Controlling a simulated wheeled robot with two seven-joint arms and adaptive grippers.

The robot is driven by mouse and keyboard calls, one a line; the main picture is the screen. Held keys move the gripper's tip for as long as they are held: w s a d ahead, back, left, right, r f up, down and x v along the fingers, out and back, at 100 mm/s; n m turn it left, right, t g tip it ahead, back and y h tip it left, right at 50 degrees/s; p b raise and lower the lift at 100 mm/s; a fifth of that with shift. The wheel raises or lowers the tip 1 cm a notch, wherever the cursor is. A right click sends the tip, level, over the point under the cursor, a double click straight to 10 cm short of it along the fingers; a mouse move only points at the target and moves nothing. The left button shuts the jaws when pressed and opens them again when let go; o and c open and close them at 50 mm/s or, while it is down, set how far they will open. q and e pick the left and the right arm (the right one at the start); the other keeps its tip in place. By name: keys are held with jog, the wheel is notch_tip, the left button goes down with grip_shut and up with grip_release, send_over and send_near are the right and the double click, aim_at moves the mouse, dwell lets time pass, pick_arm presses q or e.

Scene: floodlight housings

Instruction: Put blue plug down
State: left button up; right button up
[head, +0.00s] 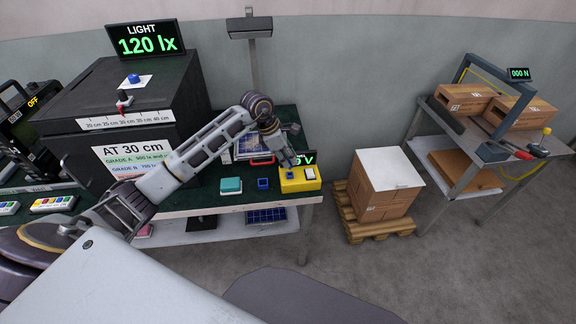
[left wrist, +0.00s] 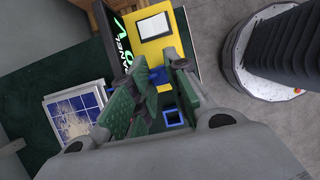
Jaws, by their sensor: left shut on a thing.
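My left gripper (head: 289,163) points down at the yellow meter box (head: 299,181) near the right end of the green bench. In the left wrist view its fingers (left wrist: 150,85) are closed around a small blue plug (left wrist: 157,75), which is at the face of the yellow box (left wrist: 155,45). The fingers partly hide the plug, and I cannot tell whether it touches the box. A blue square holder (head: 263,183) sits on the bench just left of the box; it also shows in the left wrist view (left wrist: 172,116). My right gripper is out of view.
A teal block (head: 231,186) stands left of the blue holder. A solar panel (left wrist: 73,127) lies behind, near a red-handled item (head: 262,161). A carton on a pallet (head: 385,185) stands right of the bench.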

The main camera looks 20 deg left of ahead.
pick_arm(q)
jog(key=shift+f, duration=1.85)
jog(key=shift+f, duration=0.2)
jog(key=o, duration=0.9)
jog(key=shift+c, duration=0.2)
jog(key=shift+r, duration=0.2)
jog(key=v, duration=1.2)
jog(key=shift+d, duration=0.1)
